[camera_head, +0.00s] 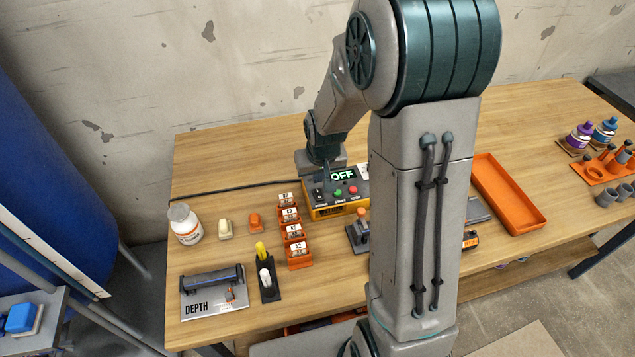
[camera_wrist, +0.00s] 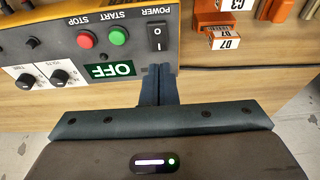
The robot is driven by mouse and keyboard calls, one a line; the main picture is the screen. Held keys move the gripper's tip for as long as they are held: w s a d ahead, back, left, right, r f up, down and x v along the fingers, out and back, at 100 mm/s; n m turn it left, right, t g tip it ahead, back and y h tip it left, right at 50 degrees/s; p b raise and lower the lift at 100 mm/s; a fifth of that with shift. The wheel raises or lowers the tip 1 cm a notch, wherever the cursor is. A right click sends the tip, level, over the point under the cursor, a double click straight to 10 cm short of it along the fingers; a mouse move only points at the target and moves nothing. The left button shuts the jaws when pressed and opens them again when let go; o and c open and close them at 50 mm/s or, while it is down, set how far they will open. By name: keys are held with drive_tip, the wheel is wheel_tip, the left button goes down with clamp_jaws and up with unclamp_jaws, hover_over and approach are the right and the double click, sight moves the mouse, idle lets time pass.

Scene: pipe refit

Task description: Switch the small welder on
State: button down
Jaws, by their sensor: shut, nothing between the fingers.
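The small welder (camera_head: 340,190) is a yellow box with a dark panel on the workbench. Its lit display (camera_wrist: 111,70) reads OFF. In the wrist view the panel appears upside down, with a black POWER rocker switch (camera_wrist: 157,37), a green START button (camera_wrist: 118,36) and a red STOP button (camera_wrist: 86,40). My gripper (camera_wrist: 157,70) is shut and empty, its fingertips over the panel edge close to the POWER switch. I cannot tell whether they touch the panel. In the head view my gripper (camera_head: 324,186) is at the welder's left end, partly covering the panel.
Small orange labelled bins (camera_head: 299,256) stand left of the welder. A white bottle (camera_head: 184,224), a DEPTH plate (camera_head: 213,305) and a pen holder (camera_head: 268,280) are farther left. An orange tray (camera_head: 507,194) lies to the right. My arm hides part of the bench's middle.

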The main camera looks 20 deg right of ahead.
sight(318, 191)
drive_tip(key=shift+f, duration=1.6)
drive_tip(key=shift+f+b, duration=0.2)
drive_tip(key=shift+b, duration=0.1)
drive_tip(key=shift+s, duration=0.15)
drive_tip(key=shift+s, duration=0.6)
drive_tip(key=shift+r, duration=0.1)
drive_tip(key=shift+r, duration=0.15)
